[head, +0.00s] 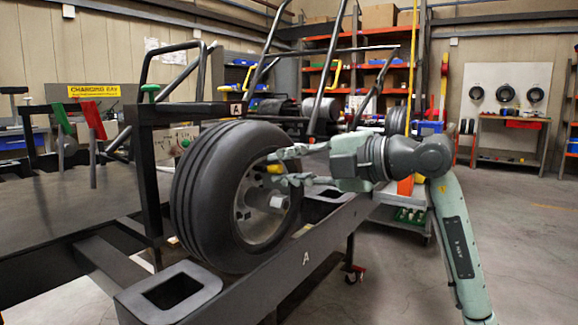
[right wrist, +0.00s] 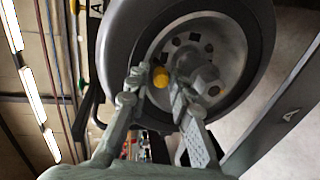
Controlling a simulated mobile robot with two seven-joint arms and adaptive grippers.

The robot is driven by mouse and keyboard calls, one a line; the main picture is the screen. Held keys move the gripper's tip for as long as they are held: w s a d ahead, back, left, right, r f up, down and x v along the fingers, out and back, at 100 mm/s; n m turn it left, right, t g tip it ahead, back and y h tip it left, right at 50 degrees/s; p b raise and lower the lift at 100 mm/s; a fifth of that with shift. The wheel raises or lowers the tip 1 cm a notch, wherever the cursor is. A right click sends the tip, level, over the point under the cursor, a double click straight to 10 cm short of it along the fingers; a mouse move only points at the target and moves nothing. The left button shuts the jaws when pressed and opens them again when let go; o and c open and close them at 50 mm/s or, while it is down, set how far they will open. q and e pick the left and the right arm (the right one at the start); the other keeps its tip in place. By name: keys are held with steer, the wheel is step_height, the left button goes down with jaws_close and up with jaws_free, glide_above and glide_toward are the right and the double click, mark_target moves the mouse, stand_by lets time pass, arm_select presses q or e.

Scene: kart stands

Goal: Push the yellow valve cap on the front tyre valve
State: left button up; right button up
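The front tyre (head: 197,190) is a large black wheel with a grey rim and hub (head: 278,202), upright beside the kart frame. The yellow valve cap (head: 275,169) is small and sits between the fingertips of my right gripper (head: 276,170), in front of the upper rim. In the right wrist view, the cap (right wrist: 160,76) shows between the two fingertips (right wrist: 160,80), which look closed on its sides. The rim with its dark holes lies just beyond. The tyre valve cannot be made out behind the cap and fingers. My left gripper is not in view.
The black kart frame (head: 315,250) runs below the wheel, with a dark deck (head: 70,210) at the left. A red and a green clamp-like piece (head: 93,120) stand on that deck. A wheeled cart (head: 405,216) stands behind my right arm. The floor at right is clear.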

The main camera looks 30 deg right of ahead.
steer(key=shift+o, duration=1.4)
steer(key=v, duration=1.2)
steer(key=shift+s+f, duration=0.1)
